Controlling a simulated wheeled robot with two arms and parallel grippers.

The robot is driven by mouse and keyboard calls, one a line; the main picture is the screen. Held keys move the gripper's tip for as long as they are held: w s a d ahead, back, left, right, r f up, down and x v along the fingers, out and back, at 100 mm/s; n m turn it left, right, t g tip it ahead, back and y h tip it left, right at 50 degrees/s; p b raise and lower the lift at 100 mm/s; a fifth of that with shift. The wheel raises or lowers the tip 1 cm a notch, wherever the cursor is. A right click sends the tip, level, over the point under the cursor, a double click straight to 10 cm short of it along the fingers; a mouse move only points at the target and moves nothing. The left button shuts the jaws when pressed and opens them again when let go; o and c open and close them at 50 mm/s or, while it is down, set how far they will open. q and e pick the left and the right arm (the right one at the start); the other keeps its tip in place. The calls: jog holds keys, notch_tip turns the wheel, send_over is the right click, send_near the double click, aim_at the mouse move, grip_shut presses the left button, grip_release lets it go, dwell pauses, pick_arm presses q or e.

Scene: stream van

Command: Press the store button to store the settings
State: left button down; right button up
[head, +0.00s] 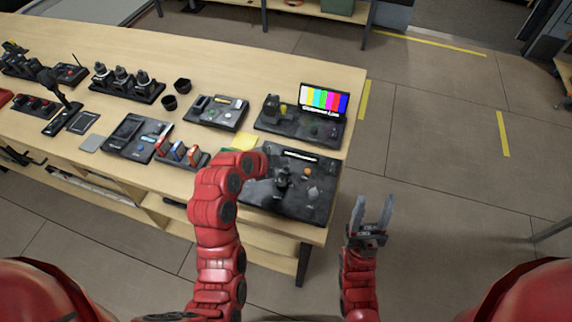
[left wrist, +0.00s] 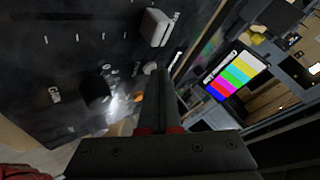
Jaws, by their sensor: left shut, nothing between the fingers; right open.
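A black control panel (head: 315,205) lies at the near right end of the table, with a pale label strip and small knobs or buttons. My left gripper (head: 282,180) is over this panel, its fingers pointing down at it. In the left wrist view the shut, empty fingers (left wrist: 160,78) are close to a dark panel face (left wrist: 60,50). A light grey raised key (left wrist: 156,27) stands beyond the tips, and a smaller pale one (left wrist: 150,68) is right by them. I cannot read which is the store button, or tell contact. My right gripper (head: 374,218) is open over the floor.
A panel with a colour-bar screen (head: 323,102) stands behind the black panel. A yellow note (head: 245,142), a small rack of coloured items (head: 182,153) and other devices lie to the left. The floor right of the table is clear.

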dwell(0.4)
pick_arm(q)
jog(key=shift+r, duration=0.7)
jog(key=shift+r, duration=0.2)
jog(key=shift+r, duration=2.35)
jog(key=shift+w, duration=0.15)
